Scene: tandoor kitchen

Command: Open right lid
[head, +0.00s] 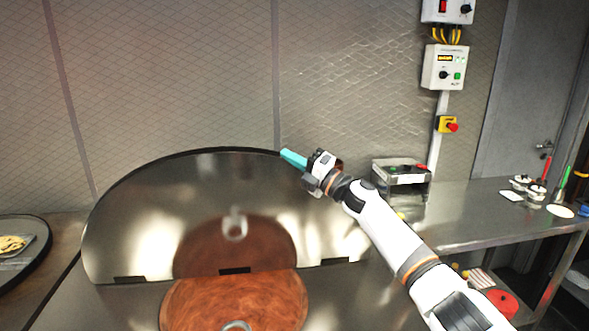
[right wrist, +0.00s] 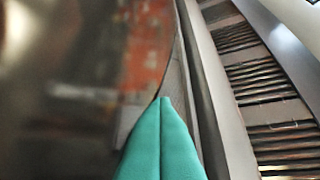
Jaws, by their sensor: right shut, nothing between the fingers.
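A large half-round shiny metal lid (head: 135,235) stands raised in the head view, hinged along its straight bottom edge. My right gripper (head: 292,158) is at the lid's upper right rim, with its teal fingers together and empty. In the right wrist view the shut fingers (right wrist: 165,102) point along the blurred metal lid surface (right wrist: 60,60) on the left. I cannot tell whether they touch it. A brown round cover (head: 235,300) with a metal handle lies in front of the lid and is mirrored in it. My left gripper is not in view.
A steel counter (head: 465,215) on the right holds a metal box (head: 400,180), small jars (head: 535,192) and a white dish (head: 560,211). A dark-rimmed tray (head: 25,265) with food is at far left. Control boxes (head: 445,67) hang on the back wall.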

